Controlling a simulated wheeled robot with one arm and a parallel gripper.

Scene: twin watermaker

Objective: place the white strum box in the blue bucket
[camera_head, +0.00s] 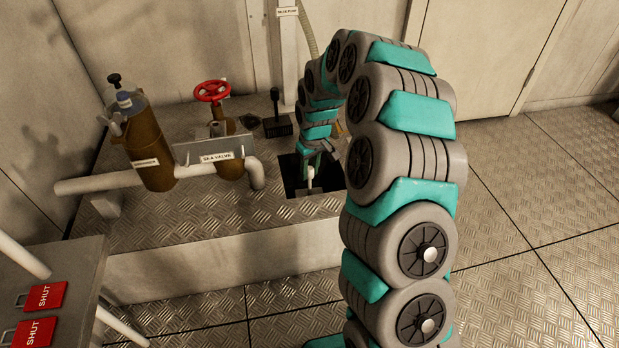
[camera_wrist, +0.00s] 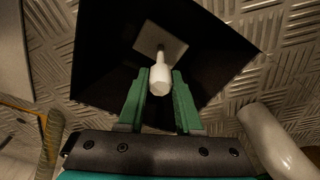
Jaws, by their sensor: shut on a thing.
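My gripper (camera_wrist: 160,82) reaches down over a dark square opening in the raised tread-plate deck. Its two green fingers are shut on a white piece with a rounded body and a narrower neck, which I take to be the white strum box (camera_wrist: 160,78). A pale square patch shows past its neck; I cannot tell whether it is part of the strum box. In the head view the white strum box (camera_head: 310,177) is small, below my gripper (camera_head: 315,162), within the opening's outline. The blue bucket is not visible in either view.
The dark opening (camera_head: 293,183) sits in the deck. Left of it stand a red handwheel (camera_head: 211,91), a labelled valve plate (camera_head: 217,158), a brown strainer body (camera_head: 148,150) and a white pipe (camera_head: 95,184). Red SHUT tags (camera_head: 43,296) lie lower left. Open floor (camera_head: 540,240) is right.

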